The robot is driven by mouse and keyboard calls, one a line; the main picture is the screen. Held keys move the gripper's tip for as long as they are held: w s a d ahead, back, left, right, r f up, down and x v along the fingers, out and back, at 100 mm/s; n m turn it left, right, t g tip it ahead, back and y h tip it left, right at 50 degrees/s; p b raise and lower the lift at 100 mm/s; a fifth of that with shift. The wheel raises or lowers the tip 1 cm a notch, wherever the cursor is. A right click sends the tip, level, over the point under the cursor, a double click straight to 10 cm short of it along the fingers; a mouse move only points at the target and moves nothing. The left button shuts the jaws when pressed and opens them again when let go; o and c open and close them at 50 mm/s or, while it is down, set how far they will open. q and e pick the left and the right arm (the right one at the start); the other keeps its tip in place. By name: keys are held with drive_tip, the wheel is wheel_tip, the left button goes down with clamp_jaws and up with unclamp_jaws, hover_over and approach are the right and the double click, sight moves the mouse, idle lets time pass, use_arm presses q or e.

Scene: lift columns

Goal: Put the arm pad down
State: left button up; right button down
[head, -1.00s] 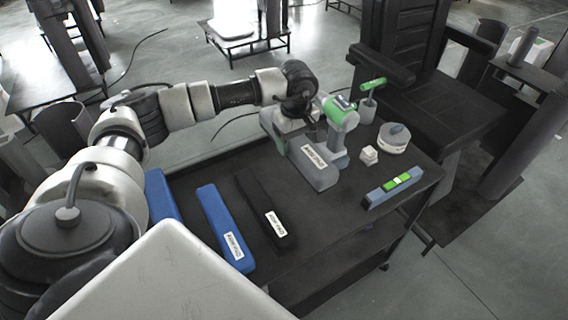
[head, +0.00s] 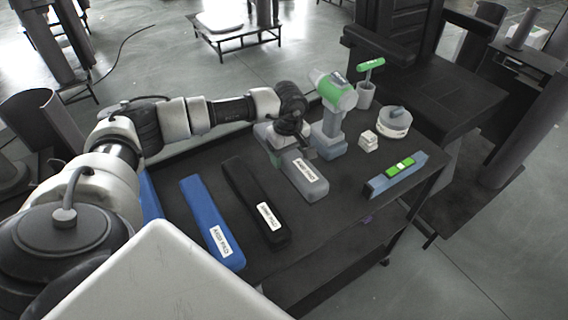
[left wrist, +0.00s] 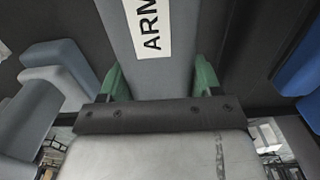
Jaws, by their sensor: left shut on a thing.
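The arm pad is a long grey block (head: 309,183) with a white label, on or just above the dark cart top (head: 330,225). My left gripper (head: 291,142) is shut on it near its far end. In the left wrist view the pad (left wrist: 182,72) lies between the green fingertips of my left gripper (left wrist: 160,80), and part of its label shows. I cannot tell surely whether its underside touches the cart. My right gripper is not in view.
A black pad (head: 247,190) and a blue pad (head: 204,210) lie left of the arm pad. A green-and-grey drill (head: 333,95) stands close behind it.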

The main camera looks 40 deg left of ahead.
use_arm(q)
wheel_tip(320, 180, down, 2)
drive_tip(key=shift+f, duration=0.2)
wheel_tip(320, 180, down, 3)
drive_tip(key=shift+p, duration=0.45)
drive_tip(key=shift+w, duration=0.1)
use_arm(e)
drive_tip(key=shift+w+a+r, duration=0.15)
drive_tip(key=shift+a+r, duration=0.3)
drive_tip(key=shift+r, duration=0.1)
use_arm(q)
drive_tip(key=shift+f, duration=0.1)
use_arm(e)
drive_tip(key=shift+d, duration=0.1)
use_arm(q)
drive_tip(key=shift+f, duration=0.1)
drive_tip(key=o, duration=1)
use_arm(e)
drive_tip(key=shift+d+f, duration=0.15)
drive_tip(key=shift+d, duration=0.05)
